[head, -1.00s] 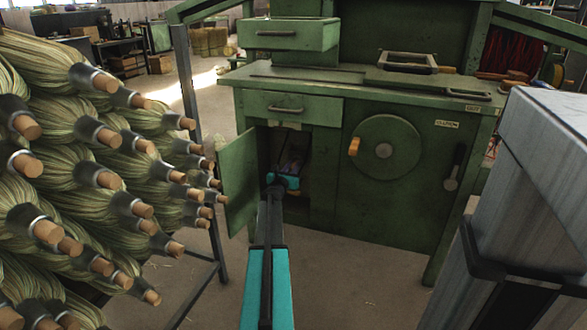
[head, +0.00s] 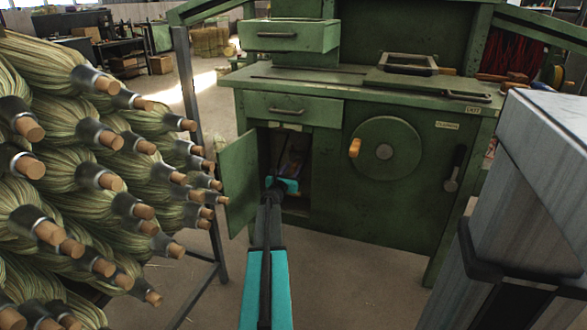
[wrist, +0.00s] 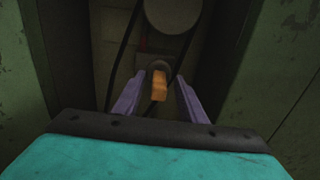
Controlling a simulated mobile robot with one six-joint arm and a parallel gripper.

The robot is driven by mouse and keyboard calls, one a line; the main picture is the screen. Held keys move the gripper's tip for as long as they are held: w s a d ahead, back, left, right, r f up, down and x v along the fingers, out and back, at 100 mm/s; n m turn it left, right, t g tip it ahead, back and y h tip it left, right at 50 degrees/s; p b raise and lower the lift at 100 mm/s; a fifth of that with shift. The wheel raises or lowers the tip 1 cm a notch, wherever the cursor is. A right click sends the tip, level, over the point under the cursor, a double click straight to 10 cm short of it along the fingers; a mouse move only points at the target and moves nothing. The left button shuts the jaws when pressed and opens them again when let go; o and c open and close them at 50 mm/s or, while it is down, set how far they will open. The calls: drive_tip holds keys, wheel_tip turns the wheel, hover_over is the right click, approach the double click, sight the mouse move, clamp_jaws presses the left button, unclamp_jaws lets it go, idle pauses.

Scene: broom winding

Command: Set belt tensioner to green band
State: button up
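An orange knob (wrist: 159,84) sits on a grey round hub inside the dark cabinet in the wrist view. My gripper (wrist: 160,76) is open, with one purple finger on each side of the knob and a visible gap to each. Above the knob are a pale round pulley (wrist: 173,12) and a dark belt (wrist: 121,55). A small dim red mark (wrist: 144,45) shows up and left of the knob; I see no green band. In the head view my arm reaches into the open compartment of the green winding machine (head: 360,105), and the knob is hidden there.
The compartment's green door (head: 239,182) stands open to the left. A rack of broom heads (head: 60,170) fills the left side. A handwheel (head: 385,152) with an orange grip is on the machine's front. A grey box-like body (head: 545,190) stands at the right.

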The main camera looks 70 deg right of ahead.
drive_tip(key=a+p, duration=0.2)
drive_tip(key=a, duration=1)
drive_tip(key=shift+w, duration=0.1)
idle(0.4)
